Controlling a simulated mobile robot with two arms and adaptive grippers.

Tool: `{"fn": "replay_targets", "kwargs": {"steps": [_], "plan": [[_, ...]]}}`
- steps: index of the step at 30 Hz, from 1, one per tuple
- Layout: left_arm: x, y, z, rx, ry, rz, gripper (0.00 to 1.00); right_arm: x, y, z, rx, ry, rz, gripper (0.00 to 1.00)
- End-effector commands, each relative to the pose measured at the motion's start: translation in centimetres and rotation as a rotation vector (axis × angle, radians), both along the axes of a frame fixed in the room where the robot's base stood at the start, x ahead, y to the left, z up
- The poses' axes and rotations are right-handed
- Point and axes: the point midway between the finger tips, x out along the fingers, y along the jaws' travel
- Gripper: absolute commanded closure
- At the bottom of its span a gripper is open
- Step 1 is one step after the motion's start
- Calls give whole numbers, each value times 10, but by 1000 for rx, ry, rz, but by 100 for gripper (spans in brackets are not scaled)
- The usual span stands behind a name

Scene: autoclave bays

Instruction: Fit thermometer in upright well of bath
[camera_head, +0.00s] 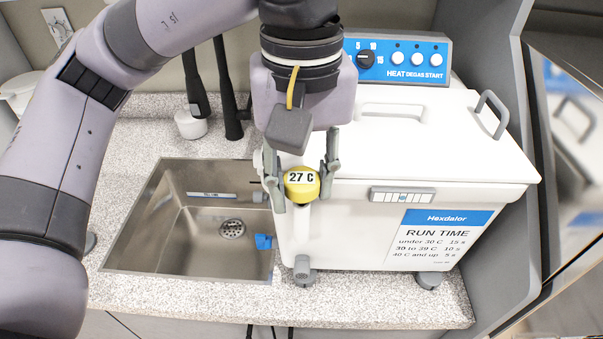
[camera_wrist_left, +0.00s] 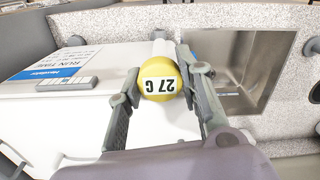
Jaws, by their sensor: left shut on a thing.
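The thermometer has a round yellow head (camera_head: 301,185) marked "27 C". My left gripper (camera_head: 301,178) is shut on this head, one finger on each side. The head also shows between the fingers in the left wrist view (camera_wrist_left: 160,79). The thermometer's stem is hidden or cannot be told from the white parts below. The bath (camera_head: 450,195) is a white box with a closed lid. The thermometer is at the bath's front left corner, above a pale upright part (camera_head: 301,232). I cannot tell whether it sits in a well there. My right gripper is not in view.
A steel sink (camera_head: 170,240) with a blue piece (camera_head: 264,242) in it lies left of the bath. A blue control panel (camera_head: 400,59) stands behind the lid. The lid has a grey handle (camera_head: 491,114). A run-time label (camera_head: 440,238) is on the bath's front. Grey walls flank the right side.

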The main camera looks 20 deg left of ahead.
Motion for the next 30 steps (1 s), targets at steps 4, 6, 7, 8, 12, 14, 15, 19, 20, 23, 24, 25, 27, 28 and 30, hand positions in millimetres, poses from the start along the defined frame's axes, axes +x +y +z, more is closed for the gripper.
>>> {"fn": "replay_targets", "kwargs": {"steps": [4,6,7,8,12,14,15,19,20,23,24,25,27,28,30], "plan": [[0,0,-5,0,0,0,94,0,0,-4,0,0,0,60],[0,0,-7,0,0,0,94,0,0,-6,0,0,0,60],[0,0,-7,0,0,0,94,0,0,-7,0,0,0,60],[0,0,-8,0,0,0,94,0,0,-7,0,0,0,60],[0,0,-12,0,0,0,94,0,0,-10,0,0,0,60],[0,0,-13,0,0,0,94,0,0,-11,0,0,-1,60],[0,0,-13,0,0,0,67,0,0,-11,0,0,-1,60],[0,0,-12,0,0,0,58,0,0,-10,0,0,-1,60],[0,0,-12,0,0,0,56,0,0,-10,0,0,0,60],[0,0,-12,0,0,0,49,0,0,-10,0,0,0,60],[0,0,-12,0,0,0,47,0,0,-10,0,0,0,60],[0,0,-12,0,0,0,45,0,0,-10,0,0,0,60],[0,0,-12,0,0,0,44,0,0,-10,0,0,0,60],[0,0,-12,0,0,0,44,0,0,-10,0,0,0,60],[0,0,-12,0,0,0,44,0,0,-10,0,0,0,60]]}}
